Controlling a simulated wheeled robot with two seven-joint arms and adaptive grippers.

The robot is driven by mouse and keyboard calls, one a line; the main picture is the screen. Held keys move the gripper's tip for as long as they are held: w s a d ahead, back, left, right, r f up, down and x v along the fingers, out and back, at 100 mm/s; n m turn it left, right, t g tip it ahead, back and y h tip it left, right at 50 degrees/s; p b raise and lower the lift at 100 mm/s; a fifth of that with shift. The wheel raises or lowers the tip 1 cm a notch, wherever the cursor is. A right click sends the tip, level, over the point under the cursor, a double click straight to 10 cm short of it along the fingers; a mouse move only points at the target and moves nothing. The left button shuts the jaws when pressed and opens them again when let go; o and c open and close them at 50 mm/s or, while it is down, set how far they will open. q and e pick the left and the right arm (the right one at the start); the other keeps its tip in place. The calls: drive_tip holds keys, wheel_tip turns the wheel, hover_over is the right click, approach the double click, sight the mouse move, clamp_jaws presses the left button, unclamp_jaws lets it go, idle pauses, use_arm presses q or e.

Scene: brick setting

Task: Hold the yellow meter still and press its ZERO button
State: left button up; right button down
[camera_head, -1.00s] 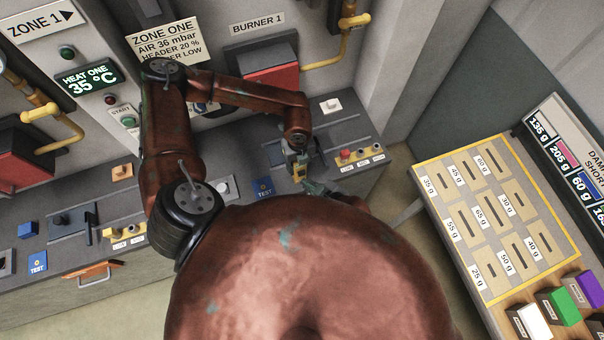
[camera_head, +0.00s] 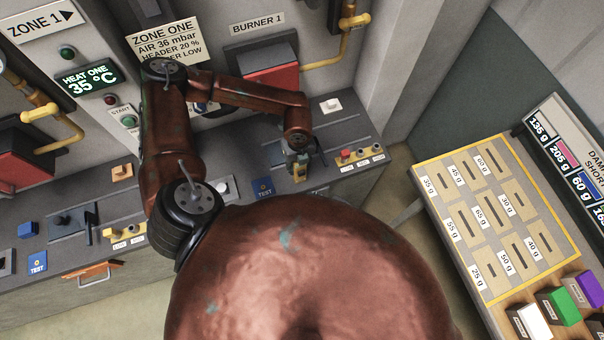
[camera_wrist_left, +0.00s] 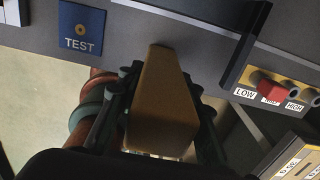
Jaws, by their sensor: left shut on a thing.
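The yellow meter (camera_wrist_left: 160,95) stands out as a yellow-brown tapered block in the left wrist view. In the head view only a small yellow part (camera_head: 297,175) shows. My left gripper (camera_head: 299,167) is shut on it, with dark fingers on both sides in the left wrist view. The meter is close to the front edge of the grey console. I cannot make out its ZERO button or display. Red and teal parts (camera_wrist_left: 88,115), seemingly of my right arm, show beside and beyond the left fingers. The right gripper's fingertips cannot be made out.
A blue TEST plate (camera_head: 263,188) lies on the grey console (camera_head: 340,125) left of the meter. A red selector (camera_head: 346,155) with LOW and HIGH labels is to the right. A table with a weight board (camera_head: 470,220) and coloured blocks is further right.

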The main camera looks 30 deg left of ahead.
idle(0.3)
use_arm(q)
drive_tip(key=o, duration=1.3)
drive_tip(key=shift+o, duration=0.5)
drive_tip(key=shift+r, duration=0.1)
